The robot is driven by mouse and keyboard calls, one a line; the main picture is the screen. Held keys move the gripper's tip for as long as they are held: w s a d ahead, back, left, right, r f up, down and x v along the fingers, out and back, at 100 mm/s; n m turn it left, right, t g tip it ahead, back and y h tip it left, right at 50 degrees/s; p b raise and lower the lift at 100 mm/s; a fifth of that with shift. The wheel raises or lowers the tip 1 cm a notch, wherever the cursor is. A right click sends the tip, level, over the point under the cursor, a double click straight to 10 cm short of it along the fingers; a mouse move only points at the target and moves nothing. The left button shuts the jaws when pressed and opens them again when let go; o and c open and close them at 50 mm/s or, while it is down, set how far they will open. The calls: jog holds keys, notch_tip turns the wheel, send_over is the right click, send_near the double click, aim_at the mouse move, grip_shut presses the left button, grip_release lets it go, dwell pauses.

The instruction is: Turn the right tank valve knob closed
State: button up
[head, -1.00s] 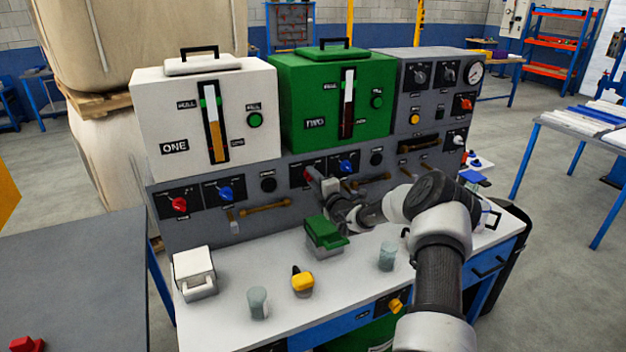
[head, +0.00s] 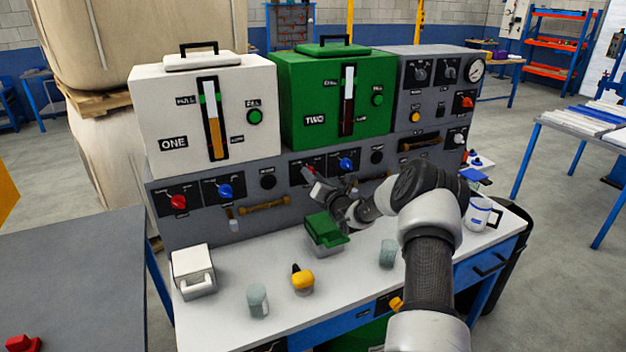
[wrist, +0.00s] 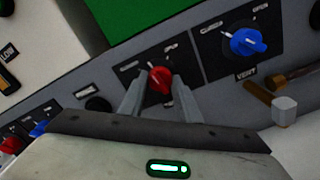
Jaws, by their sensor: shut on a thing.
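The green tank marked TWO (head: 338,95) is the right one of two tanks on the panel. Its red valve knob (wrist: 160,79) sits on a black plate below it. In the wrist view my gripper (wrist: 158,86) has one finger on each side of this knob and is shut on it. The knob's white mark points up and left in that view. In the head view my gripper (head: 316,184) is at the panel below the green tank and partly hides the knob. The blue VENT knob (wrist: 246,42) is to the right, clear of the fingers.
The white tank ONE (head: 180,120) has its own red knob (head: 178,202) and blue knob (head: 225,191). A green-lidded box (head: 323,232), a yellow object (head: 302,282), glass cups (head: 388,254) and a white mug (head: 480,213) stand on the bench. A wooden handle (head: 265,205) sticks out of the panel.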

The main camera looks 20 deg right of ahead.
jog(key=shift+n+b, duration=1.9)
jog(key=shift+n, duration=1.4)
jog(key=o, duration=1.1)
jog(key=shift+c, duration=0.2)
jog(key=s, duration=1.7)
jog(key=shift+s+d+p, duration=0.25)
jog(key=shift+d+p, duration=0.05)
jog(key=shift+p, duration=0.1)
